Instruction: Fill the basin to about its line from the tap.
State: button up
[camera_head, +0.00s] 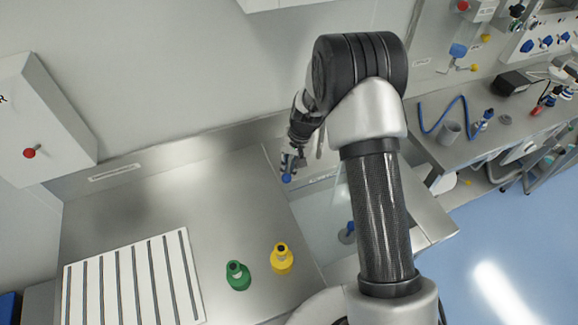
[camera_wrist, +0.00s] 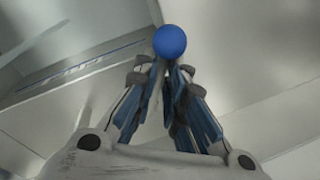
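The basin (camera_head: 312,205) is set in the steel counter, partly hidden behind my arm; I cannot tell whether water stands in it. A blue line (camera_wrist: 80,72) runs along a pale wall in the wrist view. A round blue knob (camera_head: 287,178), apparently on the tap, is at my gripper's end; it also shows in the wrist view (camera_wrist: 170,41). My gripper (camera_wrist: 168,68) has its fingertips close together right by the knob, with a narrow gap. Whether they grip or only touch it is unclear. No stream of water is clearly visible.
A white slotted rack (camera_head: 125,280) lies at lower left. A wall box with a red knob (camera_head: 30,153) is at left. The counter behind the bottles is clear.

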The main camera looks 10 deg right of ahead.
grip_shut()
jog(key=shift+d, duration=0.1)
dwell(0.3)
jog(key=shift+s+d+f+n+g+b, duration=0.1)
jog(key=shift+d+n+g+b, duration=0.1)
jog(key=shift+d+n+b, duration=0.55)
jog(key=shift+w+d+r+n+g+b, duration=0.1)
jog(key=shift+d+n+g+b, duration=0.15)
jog(key=shift+n, duration=0.95)
jog(key=shift+s+d+f+n+g+b, duration=0.15)
jog(key=shift+d+n+b, duration=0.4)
jog(key=shift+n, duration=0.4)
jog(key=shift+o, duration=2.3)
grip_release()
jog(key=shift+d, duration=0.1)
jog(key=shift+o, duration=0.4)
